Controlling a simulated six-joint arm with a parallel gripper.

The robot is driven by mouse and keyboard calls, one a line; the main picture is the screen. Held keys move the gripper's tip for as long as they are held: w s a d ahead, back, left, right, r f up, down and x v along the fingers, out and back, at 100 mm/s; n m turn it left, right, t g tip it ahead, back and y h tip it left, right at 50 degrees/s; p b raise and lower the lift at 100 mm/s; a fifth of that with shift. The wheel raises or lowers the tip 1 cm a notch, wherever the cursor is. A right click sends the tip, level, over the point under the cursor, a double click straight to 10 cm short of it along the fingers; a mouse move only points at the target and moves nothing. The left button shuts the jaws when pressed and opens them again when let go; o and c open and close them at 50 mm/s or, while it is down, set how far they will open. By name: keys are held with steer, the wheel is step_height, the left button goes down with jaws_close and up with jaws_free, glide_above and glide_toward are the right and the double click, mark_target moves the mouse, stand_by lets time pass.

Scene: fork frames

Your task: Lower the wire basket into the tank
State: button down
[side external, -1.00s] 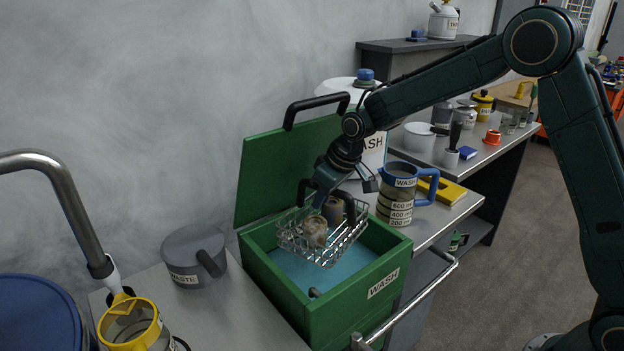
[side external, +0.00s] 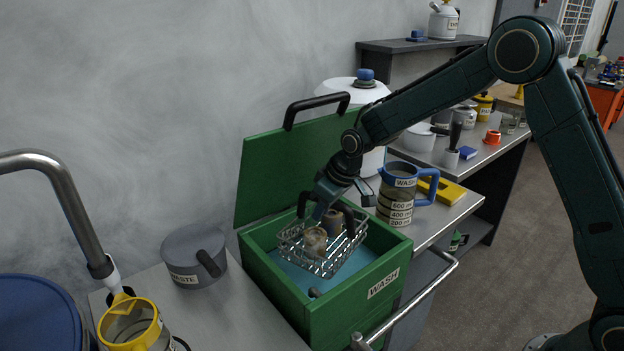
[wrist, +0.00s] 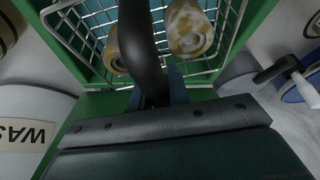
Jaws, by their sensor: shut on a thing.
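The wire basket (side external: 322,262) hangs from its dark handle at the mouth of the green tank (side external: 342,316), its lower part inside the walls and above the blue liquid (side external: 283,268). It looks slightly tilted. It holds two brownish cylindrical parts (side external: 314,240). My gripper (side external: 325,205) is shut on the basket's handle, directly over the basket. In the wrist view the black handle (wrist: 139,45) runs between my fingers, with the basket's wires (wrist: 85,40) beyond. Whether the basket touches the tank's walls cannot be told.
The tank's green lid (side external: 285,170) stands open behind the basket. A WASH jug (side external: 397,195) with a blue handle stands close at the right. A grey WASTE pot (side external: 192,258) stands at the left. A metal rail (side external: 420,298) runs along the front.

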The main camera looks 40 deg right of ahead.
steer(key=shift+f, duration=4.2)
steer(key=shift+w+f, duration=0.1)
steer(key=shift+f, duration=2.15)
stand_by(1.6)
